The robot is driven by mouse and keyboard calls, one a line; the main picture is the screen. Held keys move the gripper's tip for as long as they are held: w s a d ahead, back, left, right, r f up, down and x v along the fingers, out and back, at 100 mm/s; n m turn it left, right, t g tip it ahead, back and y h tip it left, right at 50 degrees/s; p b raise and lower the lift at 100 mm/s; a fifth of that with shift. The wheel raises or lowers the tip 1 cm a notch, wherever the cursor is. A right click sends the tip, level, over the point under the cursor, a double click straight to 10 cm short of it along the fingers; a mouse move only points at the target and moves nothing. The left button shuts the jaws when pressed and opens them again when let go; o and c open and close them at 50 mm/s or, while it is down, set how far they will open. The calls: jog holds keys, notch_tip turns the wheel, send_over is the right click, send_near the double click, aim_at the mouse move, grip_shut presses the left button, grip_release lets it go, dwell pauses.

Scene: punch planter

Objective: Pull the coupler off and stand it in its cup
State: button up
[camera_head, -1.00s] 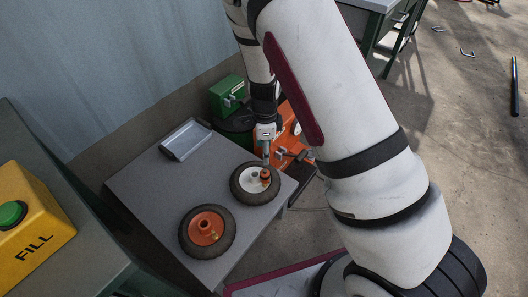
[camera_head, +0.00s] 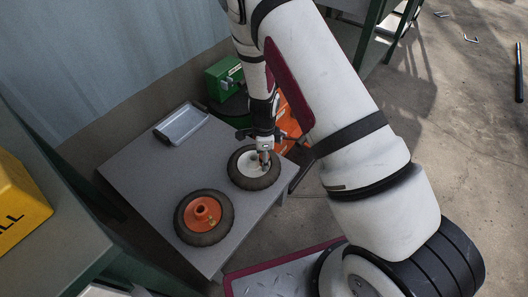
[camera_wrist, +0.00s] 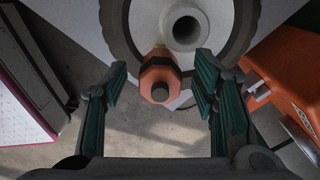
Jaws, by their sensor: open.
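The coupler (camera_wrist: 160,80) is a small orange faceted piece with a dark band. In the wrist view it stands out from the white-hubbed wheel (camera_wrist: 222,35), beside the grey round hub tube (camera_wrist: 187,28). My gripper (camera_wrist: 160,68) is open, with one dark green finger pad on each side of the coupler and gaps between. In the head view, my gripper (camera_head: 266,155) is low over the white-hubbed wheel (camera_head: 242,178) and mostly hides the coupler. I cannot make out a cup for the coupler.
An orange-hubbed wheel (camera_head: 204,217) lies nearer on the grey table (camera_head: 160,185). A metal tray (camera_head: 181,124) sits at the table's back left. A green box (camera_head: 223,78) and an orange machine (camera_head: 292,112) stand behind. A yellow box (camera_head: 18,208) is at the left.

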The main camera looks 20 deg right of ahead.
jog(key=shift+f, duration=0.3)
grip_shut()
jog(key=shift+r, duration=0.1)
jog(key=shift+r, duration=0.2)
jog(key=shift+r+p, duration=0.35)
jog(key=shift+p, duration=0.1)
jog(key=shift+r+p, duration=1.65)
jog(key=shift+r, duration=0.3)
jog(key=shift+r+p, duration=1.7)
jog(key=shift+r, duration=0.3)
